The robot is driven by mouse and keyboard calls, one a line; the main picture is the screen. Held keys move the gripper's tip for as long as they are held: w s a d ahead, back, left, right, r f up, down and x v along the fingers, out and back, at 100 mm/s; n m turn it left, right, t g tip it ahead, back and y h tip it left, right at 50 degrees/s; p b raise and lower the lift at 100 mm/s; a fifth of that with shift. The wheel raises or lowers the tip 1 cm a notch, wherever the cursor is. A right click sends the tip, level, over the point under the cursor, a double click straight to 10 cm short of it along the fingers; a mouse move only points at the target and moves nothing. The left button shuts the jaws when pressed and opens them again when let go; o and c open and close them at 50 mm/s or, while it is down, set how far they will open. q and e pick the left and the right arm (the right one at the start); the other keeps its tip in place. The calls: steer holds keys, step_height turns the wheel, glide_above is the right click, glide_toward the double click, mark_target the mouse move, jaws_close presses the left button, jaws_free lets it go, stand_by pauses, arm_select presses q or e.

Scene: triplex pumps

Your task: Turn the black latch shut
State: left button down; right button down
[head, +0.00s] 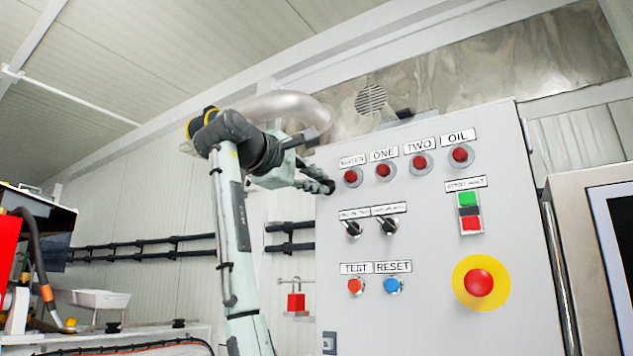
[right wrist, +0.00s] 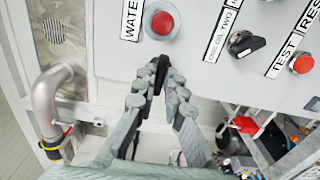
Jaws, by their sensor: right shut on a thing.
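The grey control cabinet (head: 430,290) fills the right of the head view. My right gripper (head: 325,186) reaches its upper left edge, beside the row of red lamps. In the right wrist view the fingers (right wrist: 158,82) are closed together on the small black latch (right wrist: 162,66) at the cabinet's edge. The fingertips hide most of the latch, so its exact angle is hard to tell. A second black latch (head: 329,343) sits at the lower left edge of the cabinet door. My left gripper is not in view.
Red lamps (head: 383,170), black selector knobs (head: 389,225), test and reset buttons (head: 355,286) and a red emergency stop (head: 479,283) stand out from the panel. A shiny pipe (head: 285,108) runs behind my right arm. A red padlock (head: 296,301) hangs left of the cabinet.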

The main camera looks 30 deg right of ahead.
stand_by(0.3)
steer(key=c, duration=1.6)
jaws_free()
steer(key=v, duration=1.2)
steer(key=shift+s, duration=0.1)
steer(key=shift+f, duration=0.1)
